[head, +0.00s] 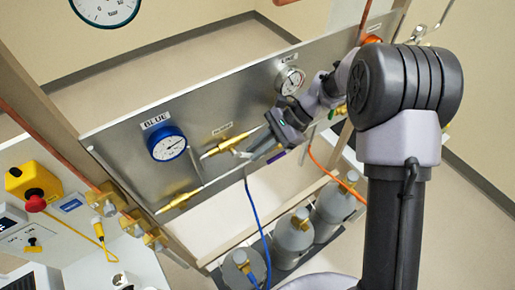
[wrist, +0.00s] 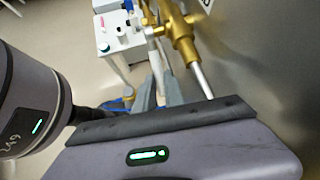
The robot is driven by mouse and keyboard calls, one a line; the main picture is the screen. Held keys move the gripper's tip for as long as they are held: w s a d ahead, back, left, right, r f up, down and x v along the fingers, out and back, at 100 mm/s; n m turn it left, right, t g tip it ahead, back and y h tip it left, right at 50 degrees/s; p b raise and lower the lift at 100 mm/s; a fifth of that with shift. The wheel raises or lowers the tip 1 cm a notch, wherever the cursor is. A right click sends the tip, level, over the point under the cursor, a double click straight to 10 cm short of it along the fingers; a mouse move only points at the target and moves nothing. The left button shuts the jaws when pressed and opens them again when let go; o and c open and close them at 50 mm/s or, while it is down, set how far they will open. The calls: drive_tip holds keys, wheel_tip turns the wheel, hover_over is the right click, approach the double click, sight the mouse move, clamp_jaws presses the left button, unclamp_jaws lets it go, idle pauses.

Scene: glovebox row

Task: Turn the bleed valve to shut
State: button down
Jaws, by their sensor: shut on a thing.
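The bleed valve (head: 231,143) is a brass body on the grey metal panel, below a small white label that I cannot read clearly. It also shows in the wrist view (wrist: 182,38), with a silver pipe running from it toward the camera. My gripper (head: 250,155) is at the valve's right side, close to the panel. In the wrist view the two grey fingers (wrist: 158,92) are closed together on the valve's pale handle, just left of the brass body. The fingers hide part of the handle, so its exact angle is hard to tell.
A blue-rimmed gauge (head: 168,146) under a "BLUE" label and another brass fitting (head: 178,201) are on the panel's left. A second gauge (head: 290,80) is near my arm. Grey cylinders (head: 293,238) with a blue hose (head: 254,208) and an orange hose (head: 327,170) stand below.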

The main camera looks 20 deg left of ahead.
drive_tip(key=c, duration=1.7)
unclamp_jaws()
